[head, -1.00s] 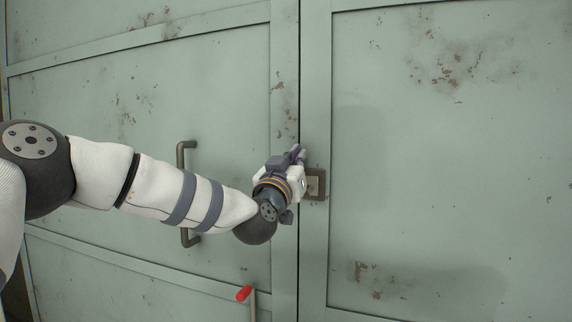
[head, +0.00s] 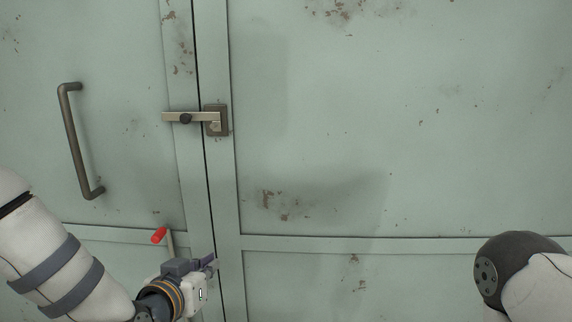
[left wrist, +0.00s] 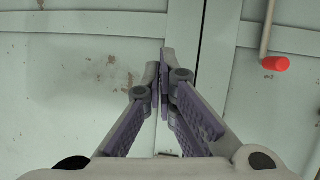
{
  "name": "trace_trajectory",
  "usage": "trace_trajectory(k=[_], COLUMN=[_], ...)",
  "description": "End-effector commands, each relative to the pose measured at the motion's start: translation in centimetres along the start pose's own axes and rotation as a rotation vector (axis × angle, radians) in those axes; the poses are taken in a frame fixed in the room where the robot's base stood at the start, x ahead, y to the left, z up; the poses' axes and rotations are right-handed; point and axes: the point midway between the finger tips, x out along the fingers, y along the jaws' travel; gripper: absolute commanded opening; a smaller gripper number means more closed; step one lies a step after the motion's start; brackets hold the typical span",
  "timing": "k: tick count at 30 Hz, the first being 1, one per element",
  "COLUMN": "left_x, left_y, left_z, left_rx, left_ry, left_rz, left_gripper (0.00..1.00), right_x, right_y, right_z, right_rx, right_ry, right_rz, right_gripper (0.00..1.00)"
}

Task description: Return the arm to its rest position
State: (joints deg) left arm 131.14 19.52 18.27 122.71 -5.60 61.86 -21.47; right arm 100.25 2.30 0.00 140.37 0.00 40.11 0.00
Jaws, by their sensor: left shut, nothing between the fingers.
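My left gripper (head: 212,262) is low in the head view, in front of the seam between the two door panels. It is shut and empty. Its closed fingers also show in the left wrist view (left wrist: 162,75), pointing at the door surface. The left arm comes in from the lower left, bent at the elbow. Part of my right arm (head: 520,275) shows at the lower right; its gripper is out of view.
A pale green metal door (head: 330,130) with rust spots fills the view. A latch bar (head: 200,117) lies level across the seam. A grey pull handle (head: 75,140) is on the left panel. A red-tipped lever (head: 159,236) stands just left of my left gripper, also in the wrist view (left wrist: 275,64).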

Motion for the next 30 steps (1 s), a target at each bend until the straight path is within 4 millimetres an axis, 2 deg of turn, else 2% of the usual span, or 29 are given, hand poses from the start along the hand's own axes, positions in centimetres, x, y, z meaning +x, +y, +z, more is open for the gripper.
trace_trajectory(k=[1,2,3,4,6,8,9,12,15,18,21,30], left_x=[-0.9,-1.7,-3.0,-4.2,-7.7,-11.3,-14.1,-20.9,-26.6,-29.9,-31.1,-31.0], left_y=[0.2,0.2,0.2,0.2,0.0,-0.3,-0.6,-1.2,-1.9,-2.3,-2.5,-2.5], left_z=[5.0,7.9,11.8,14.5,20.7,25.4,28.2,33.5,36.5,37.7,38.0,38.0], left_rx=[-0.008,-0.018,-0.030,-0.037,-0.058,-0.075,-0.085,-0.105,-0.116,-0.120,-0.123,-0.123], left_ry=[-0.124,-0.198,-0.300,-0.375,-0.554,-0.708,-0.809,-1.037,-1.207,-1.301,-1.333,-1.331], left_rz=[0.008,0.009,0.008,0.006,-0.007,-0.026,-0.043,-0.094,-0.146,-0.180,-0.194,-0.193], left_gripper=[0.00,0.00,0.00,0.00,0.00,0.00,0.00,0.00,0.00,0.00,0.00,0.00], right_x=[0.0,0.0,0.0,0.0,-0.1,-0.1,-0.1,-0.1,-0.1,-0.1,-0.1,-0.1], right_y=[0.0,0.0,0.0,0.0,0.0,0.0,0.0,0.0,0.0,0.0,0.0,0.0], right_z=[0.0,0.0,0.0,0.0,0.0,0.0,0.0,-0.1,-0.1,-0.1,-0.1,-0.1], right_rx=[0.000,0.000,0.000,0.000,0.000,0.000,0.000,0.000,0.000,0.000,0.000,0.000], right_ry=[0.001,0.001,0.001,0.002,0.002,0.002,0.002,0.002,0.002,0.002,0.002,0.002], right_rz=[0.000,0.000,0.000,0.000,0.000,0.000,0.000,0.000,0.000,0.000,0.000,0.000], right_gripper=[0.00,0.00,0.00,0.00,0.00,0.00,0.00,0.00,0.00,0.00,0.00,0.00])
